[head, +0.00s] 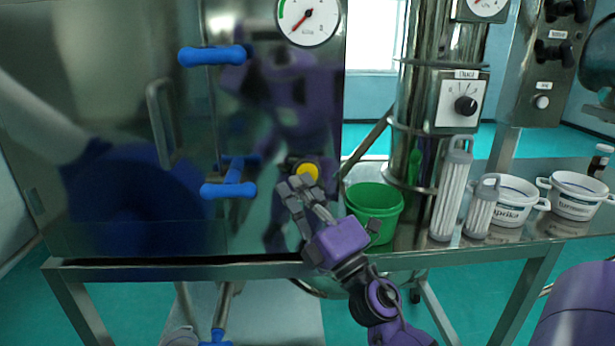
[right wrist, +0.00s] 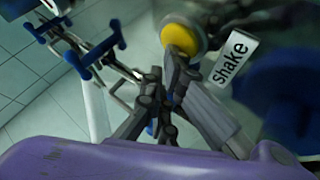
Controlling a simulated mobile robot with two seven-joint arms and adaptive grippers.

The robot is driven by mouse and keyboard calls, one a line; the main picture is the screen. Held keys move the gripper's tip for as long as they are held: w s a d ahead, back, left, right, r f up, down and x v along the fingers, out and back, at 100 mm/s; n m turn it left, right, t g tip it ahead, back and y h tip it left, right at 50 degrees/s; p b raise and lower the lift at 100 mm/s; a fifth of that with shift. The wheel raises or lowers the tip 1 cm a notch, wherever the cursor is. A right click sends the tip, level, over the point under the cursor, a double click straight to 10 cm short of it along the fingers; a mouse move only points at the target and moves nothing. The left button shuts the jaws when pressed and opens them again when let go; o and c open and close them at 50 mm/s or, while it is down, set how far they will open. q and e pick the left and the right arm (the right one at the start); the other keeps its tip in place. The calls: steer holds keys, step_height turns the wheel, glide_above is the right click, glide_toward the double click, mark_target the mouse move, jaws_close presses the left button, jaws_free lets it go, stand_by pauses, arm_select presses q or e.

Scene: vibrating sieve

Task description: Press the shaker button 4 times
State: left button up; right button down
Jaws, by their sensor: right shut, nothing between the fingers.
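The shaker button is a round yellow button (head: 307,172) on the shiny metal front panel in the head view. It also shows in the right wrist view as a yellow disc in a metal ring (right wrist: 181,40), beside a white label reading "shake" (right wrist: 233,58). My right gripper (head: 297,187) is shut and empty, its fingertips just below and left of the button in the head view. In the right wrist view the fingers (right wrist: 165,82) point up toward the button's lower edge. I cannot tell whether they touch it. My left gripper is not in view.
A green bucket (head: 374,204) stands right of my right gripper. White cylinders (head: 452,190), a paprika pot (head: 513,203) and another white pot (head: 575,194) stand on the metal table farther right. Blue handles (head: 229,190) stick out from the panel to the left.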

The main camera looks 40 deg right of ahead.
steer(key=shift+w+d, duration=0.15)
stand_by(0.5)
steer(key=shift+s+a, duration=0.35)
steer(key=shift+s, duration=0.2)
steer(key=shift+s+a, duration=0.3)
steer(key=shift+s, duration=0.2)
steer(key=shift+s+a, duration=0.45)
steer(key=shift+s, duration=0.25)
steer(key=shift+s+a, duration=0.45)
steer(key=shift+s, duration=0.3)
steer(key=shift+s+a, duration=0.45)
steer(key=shift+s, duration=0.25)
steer(key=shift+f, duration=0.1)
